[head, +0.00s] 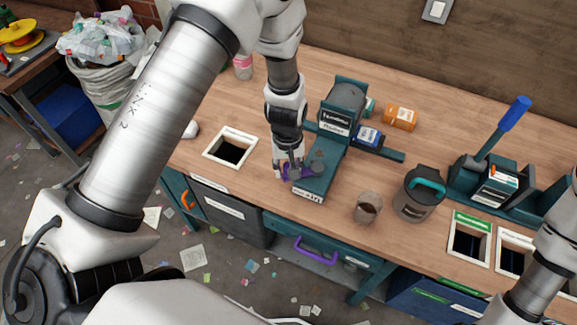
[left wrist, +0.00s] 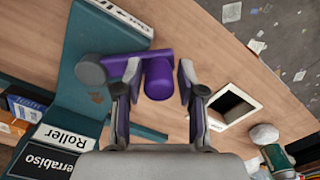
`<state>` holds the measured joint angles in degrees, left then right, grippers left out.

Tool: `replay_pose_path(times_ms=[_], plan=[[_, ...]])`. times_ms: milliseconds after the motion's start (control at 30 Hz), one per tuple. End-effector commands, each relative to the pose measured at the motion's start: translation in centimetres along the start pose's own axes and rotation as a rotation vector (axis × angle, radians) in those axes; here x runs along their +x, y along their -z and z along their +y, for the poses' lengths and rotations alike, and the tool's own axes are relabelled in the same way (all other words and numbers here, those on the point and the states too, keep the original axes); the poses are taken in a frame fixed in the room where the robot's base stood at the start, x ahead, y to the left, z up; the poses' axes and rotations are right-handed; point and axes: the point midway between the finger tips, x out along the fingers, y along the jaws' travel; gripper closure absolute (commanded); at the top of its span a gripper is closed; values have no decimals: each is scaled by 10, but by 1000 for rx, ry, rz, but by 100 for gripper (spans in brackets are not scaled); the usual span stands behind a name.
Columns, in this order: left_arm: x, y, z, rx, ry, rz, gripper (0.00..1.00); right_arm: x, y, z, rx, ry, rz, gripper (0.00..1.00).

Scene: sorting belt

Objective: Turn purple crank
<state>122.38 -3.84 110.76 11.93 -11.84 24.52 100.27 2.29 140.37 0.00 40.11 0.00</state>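The purple crank (head: 300,172) sits on the low front part of the teal roller machine (head: 325,165). In the left wrist view the crank (left wrist: 159,80) has a purple arm running from a grey round hub to an upright purple knob. My left gripper (head: 288,168) is at the crank, pointing down. In the left wrist view its two fingers (left wrist: 158,85) stand on either side of the knob, with a gap showing at least on the right, so it looks open around the knob. My right arm shows at the lower right, but its gripper is out of view.
A white-framed square opening (head: 230,147) lies left of the crank. A brown cup (head: 368,207) and a grey bin with a teal handle (head: 419,193) stand to the right. An orange bottle (head: 400,117) lies behind. A blue-handled lever press (head: 500,140) stands far right.

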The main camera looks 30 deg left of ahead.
Motion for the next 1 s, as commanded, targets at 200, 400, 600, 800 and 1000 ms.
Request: replay_pose_path(times_ms=[200, 400, 600, 800, 1000], plan=[[-1, 1, 1, 0, -2, 3, 46, 0, 0, 0, 0, 0, 0, 60], [-10, 2, 1, 1, -3, 4, 46, 0, 0, 0, 0, 0, 0, 60], [-53, 3, 1, 0, -5, 6, 46, 0, 0, 0, 0, 0, 0, 60], [-101, 3, 1, 0, -4, 5, 46, 0, 0, 0, 0, 0, 0, 60], [-120, 2, 0, 1, -2, 1, 46, 0, 0, 0, 0, 0, 0, 60]])
